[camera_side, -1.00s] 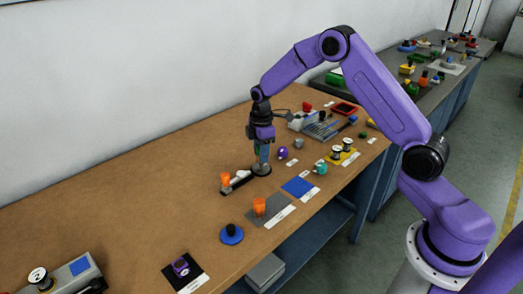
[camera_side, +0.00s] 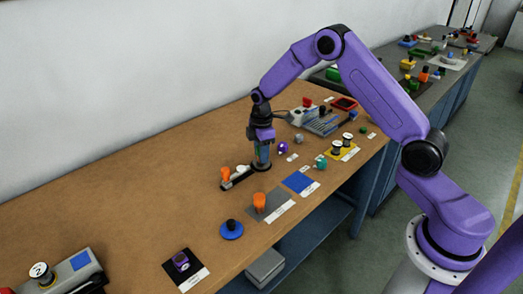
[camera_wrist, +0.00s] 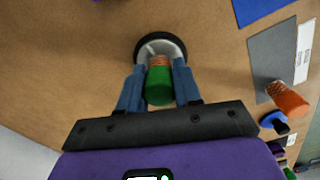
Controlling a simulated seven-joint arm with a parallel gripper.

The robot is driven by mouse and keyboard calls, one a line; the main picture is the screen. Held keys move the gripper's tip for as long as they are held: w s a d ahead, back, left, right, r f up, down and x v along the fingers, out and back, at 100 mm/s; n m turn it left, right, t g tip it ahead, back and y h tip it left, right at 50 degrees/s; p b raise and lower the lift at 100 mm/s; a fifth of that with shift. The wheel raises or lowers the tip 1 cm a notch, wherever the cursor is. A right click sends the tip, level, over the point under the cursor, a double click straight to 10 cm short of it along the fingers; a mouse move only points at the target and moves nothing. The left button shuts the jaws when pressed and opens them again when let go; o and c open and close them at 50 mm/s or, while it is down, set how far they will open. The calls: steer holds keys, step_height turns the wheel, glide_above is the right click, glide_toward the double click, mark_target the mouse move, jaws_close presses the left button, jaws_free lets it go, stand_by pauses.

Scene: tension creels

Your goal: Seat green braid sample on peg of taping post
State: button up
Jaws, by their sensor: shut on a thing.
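My gripper (camera_wrist: 156,90) points down with its two blue fingers closed on the green braid sample (camera_wrist: 159,87), which has a copper-coloured band at its far end. In the wrist view that band lies over a pale round plate with a black rim, which looks like the base of the taping post (camera_wrist: 174,41). In the side view the post's dark round base (camera_side: 261,168) stands on the bench directly below my gripper (camera_side: 262,160). The peg is hidden by the sample and fingers. I cannot tell how far the sample is on it.
A black bar with a white piece and an orange piece (camera_side: 226,174) lies close left of the post. An orange cylinder (camera_side: 259,202) stands on a grey mat in front, beside a blue mat (camera_side: 299,183). Bare bench (camera_side: 120,195) lies to the left.

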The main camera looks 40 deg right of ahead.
steer(key=shift+f, duration=0.2)
steer(key=o, duration=1.1)
steer(key=shift+o, duration=0.2)
step_height(320, 180, up, 17)
steer(key=shift+r, duration=0.2)
